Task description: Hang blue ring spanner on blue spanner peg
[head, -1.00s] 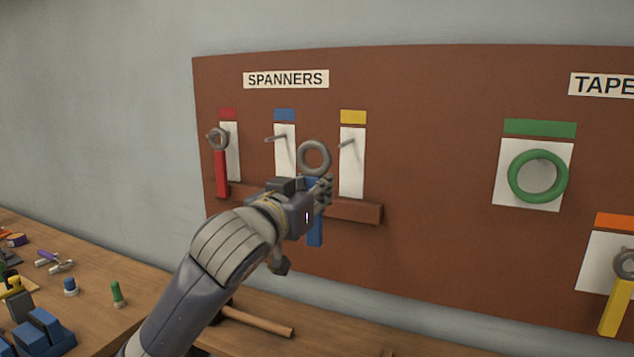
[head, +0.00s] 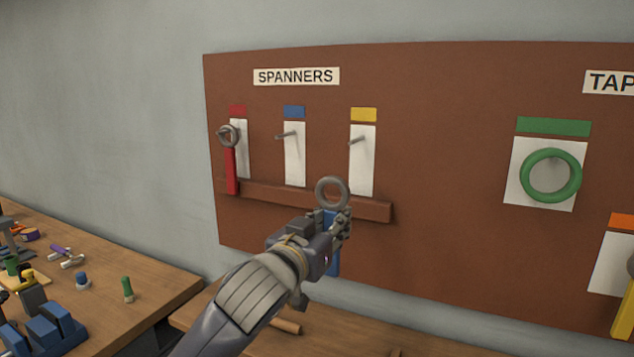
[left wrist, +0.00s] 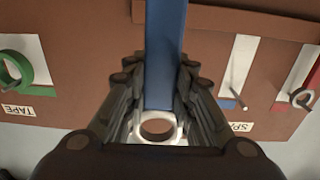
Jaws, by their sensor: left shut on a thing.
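My left gripper (head: 336,226) is shut on the blue ring spanner, whose grey ring (head: 332,193) points up and whose blue handle (head: 333,262) hangs below the fingers. In the left wrist view the blue handle (left wrist: 165,50) runs between the fingers (left wrist: 157,100), with the ring near the palm. The blue spanner peg (head: 286,135) sticks out bare from the board under the blue tag (head: 294,112). The spanner is below and right of this peg, apart from it. My right gripper is not in view.
A red spanner (head: 231,165) hangs on the left peg. The yellow-tagged peg (head: 359,140) is bare. A wooden ledge (head: 300,198) runs below the pegs. Green tape (head: 550,175) hangs at right. The workbench (head: 150,300) holds several tools.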

